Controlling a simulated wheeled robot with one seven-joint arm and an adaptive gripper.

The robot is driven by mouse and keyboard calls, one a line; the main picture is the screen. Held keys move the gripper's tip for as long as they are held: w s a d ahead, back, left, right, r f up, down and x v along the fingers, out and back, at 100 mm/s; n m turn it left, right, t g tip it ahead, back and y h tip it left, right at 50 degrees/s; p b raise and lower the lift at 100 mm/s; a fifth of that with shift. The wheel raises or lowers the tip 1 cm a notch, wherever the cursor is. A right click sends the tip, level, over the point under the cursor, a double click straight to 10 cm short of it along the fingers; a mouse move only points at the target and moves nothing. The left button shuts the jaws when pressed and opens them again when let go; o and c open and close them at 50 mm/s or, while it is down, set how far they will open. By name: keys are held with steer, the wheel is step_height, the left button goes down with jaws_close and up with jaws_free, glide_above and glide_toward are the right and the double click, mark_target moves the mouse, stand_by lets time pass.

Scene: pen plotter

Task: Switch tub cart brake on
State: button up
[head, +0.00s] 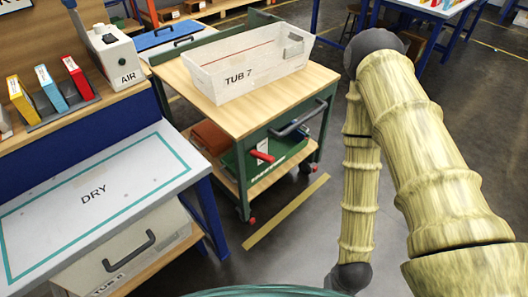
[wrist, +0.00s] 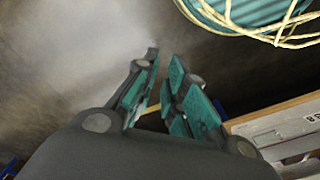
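The tub cart (head: 228,118) stands in the middle of the head view, with a wooden top, a green frame and small wheels with red parts. A grey-white tub marked TUB 7 (head: 238,88) sits on its top. A red lever (head: 262,155) sticks out at the cart's near side, below the black push handle (head: 296,118). I cannot tell from here whether the brake is on. My gripper (wrist: 164,57) shows in the wrist view with its teal-padded fingers apart and nothing between them. It is out of the head view and clear of the cart.
The bench marked DRY (head: 93,190) is at the left, with a second tub (head: 125,245) on the shelf below; a tub on a wooden shelf (wrist: 285,128) shows in the wrist view. A yellow floor strip (head: 287,211) runs before the cart. Open grey floor lies around it.

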mark_target(267, 156)
steer(key=w+a, duration=0.1)
steer(key=w, duration=0.3)
steer(key=w+a+r+n+t+y, duration=0.1)
steer(key=w+a, duration=0.1)
steer(key=w, duration=0.1)
steer(key=w+a+r+t+b, duration=0.1)
steer(key=w, duration=0.3)
steer(key=shift+w+a+r+n+y, duration=0.1)
steer(key=shift+w+a+n+y, duration=0.1)
steer(key=shift+w+n+y, duration=0.15)
jaws_close()
steer(key=w+a+r+n+t+y+b, duration=0.1)
steer(key=w+a+r+n+t+y, duration=0.1)
steer(key=w+r, duration=1)
steer(key=w+a+r+n+t+y+b, duration=0.2)
steer(key=w+a+r, duration=0.5)
steer(key=w+r, duration=0.5)
steer(key=w+n+t, duration=0.1)
steer(key=w+n, duration=0.1)
steer(key=w, duration=0.3)
steer(key=shift+r+n+t, duration=0.35)
steer(key=shift+t, duration=0.05)
steer(key=shift+w+f+y, duration=0.15)
steer(key=shift+w+y, duration=0.05)
steer(key=shift+y, duration=0.05)
